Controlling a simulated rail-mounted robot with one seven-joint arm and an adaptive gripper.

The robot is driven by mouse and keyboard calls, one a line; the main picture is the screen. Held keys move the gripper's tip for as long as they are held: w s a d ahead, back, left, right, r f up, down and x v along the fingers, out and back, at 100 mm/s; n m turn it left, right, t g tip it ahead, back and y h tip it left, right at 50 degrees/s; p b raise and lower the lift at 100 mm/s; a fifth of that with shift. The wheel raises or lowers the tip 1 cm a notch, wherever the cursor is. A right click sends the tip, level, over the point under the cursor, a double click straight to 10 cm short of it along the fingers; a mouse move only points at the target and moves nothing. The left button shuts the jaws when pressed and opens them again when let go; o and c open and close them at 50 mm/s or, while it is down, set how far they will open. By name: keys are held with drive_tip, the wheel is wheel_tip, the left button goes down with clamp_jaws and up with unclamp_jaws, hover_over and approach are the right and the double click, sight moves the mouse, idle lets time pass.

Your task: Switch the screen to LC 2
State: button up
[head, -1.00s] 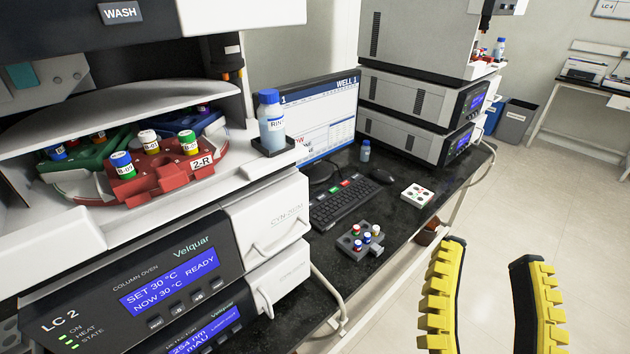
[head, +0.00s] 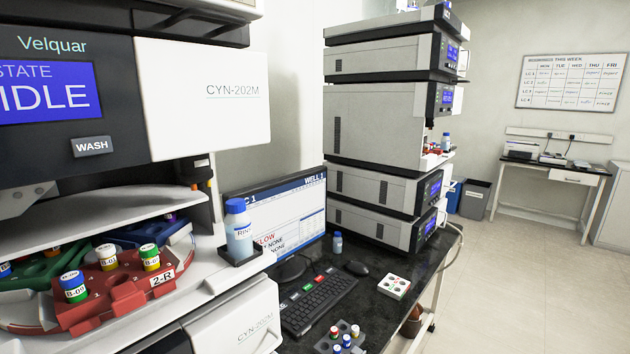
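The monitor (head: 290,222) stands on the black bench between two instrument stacks, partly hidden by the rinse bottle and the left stack. Its header reads what looks like "C 1", its left part cut off, with "WELL 1" at the right; "FLOW" and "NONE" lines show below. The keyboard (head: 318,302) lies in front of it, with a few coloured keys along its far edge. A dark mouse (head: 357,268) lies to the right of the keyboard. My gripper is not in this view.
A rinse bottle (head: 238,232) stands on the left stack's ledge near the monitor. A vial block (head: 340,341), a white block (head: 394,286) and a small bottle (head: 337,243) stand on the bench. The right stack (head: 385,130) rises behind. The floor at right is clear.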

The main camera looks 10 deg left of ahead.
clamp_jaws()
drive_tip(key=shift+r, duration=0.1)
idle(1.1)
